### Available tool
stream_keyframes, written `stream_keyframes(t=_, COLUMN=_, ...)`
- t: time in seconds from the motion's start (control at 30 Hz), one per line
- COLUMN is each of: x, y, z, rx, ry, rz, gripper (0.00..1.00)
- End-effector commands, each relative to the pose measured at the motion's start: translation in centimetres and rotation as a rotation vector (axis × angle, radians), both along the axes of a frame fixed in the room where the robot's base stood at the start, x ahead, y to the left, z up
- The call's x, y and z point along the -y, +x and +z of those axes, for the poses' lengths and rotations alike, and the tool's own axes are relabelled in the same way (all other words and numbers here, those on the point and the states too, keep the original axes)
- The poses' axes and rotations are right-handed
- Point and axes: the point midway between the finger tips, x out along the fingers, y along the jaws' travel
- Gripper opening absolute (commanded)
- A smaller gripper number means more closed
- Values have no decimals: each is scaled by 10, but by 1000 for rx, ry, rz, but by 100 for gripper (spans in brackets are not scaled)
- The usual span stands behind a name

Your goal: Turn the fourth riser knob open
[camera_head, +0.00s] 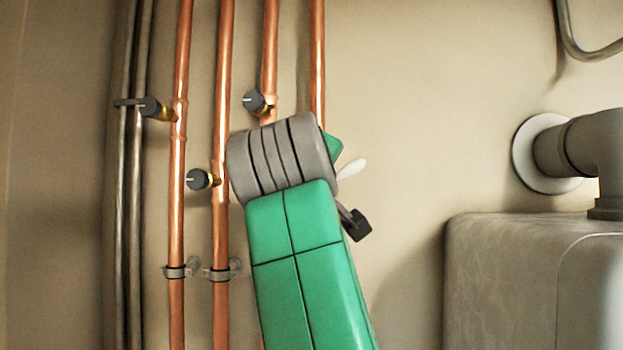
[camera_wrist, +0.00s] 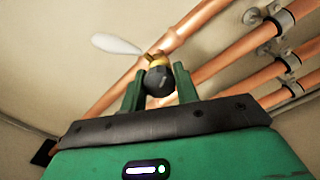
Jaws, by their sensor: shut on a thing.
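The fourth riser (camera_head: 317,60) is the rightmost copper pipe in the head view. My arm hides its lower part and its knob there. In the wrist view, the dark round knob (camera_wrist: 159,84) sits on a brass valve stem (camera_wrist: 157,60) on a copper pipe. My gripper (camera_wrist: 158,80) has its two green fingers on either side of the knob, shut on it. A white oval tab (camera_wrist: 117,44) sticks out to the left of the valve; it also shows right of my arm in the head view (camera_head: 352,170). The knob's marking is not visible.
Other risers carry dark knobs: the first (camera_head: 150,108), the second (camera_head: 199,179) and the third (camera_head: 254,101), close left of my wrist. Dark conduits (camera_head: 130,200) run at far left. A grey tank (camera_head: 530,280) and elbow pipe (camera_head: 585,150) stand right. Bare wall lies between.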

Motion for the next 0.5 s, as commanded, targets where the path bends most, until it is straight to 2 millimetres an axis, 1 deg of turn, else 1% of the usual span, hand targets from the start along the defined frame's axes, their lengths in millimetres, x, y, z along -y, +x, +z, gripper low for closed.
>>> stream_keyframes(t=0.03, x=-1, y=-2, z=3, rx=4, ry=-17, rz=1, gripper=8)
stream_keyframes(t=0.2, x=-1, y=-2, z=3, rx=0, ry=-60, rz=1, gripper=8)
stream_keyframes(t=0.5, x=-1, y=-2, z=3, rx=-2, ry=-80, rz=1, gripper=8)
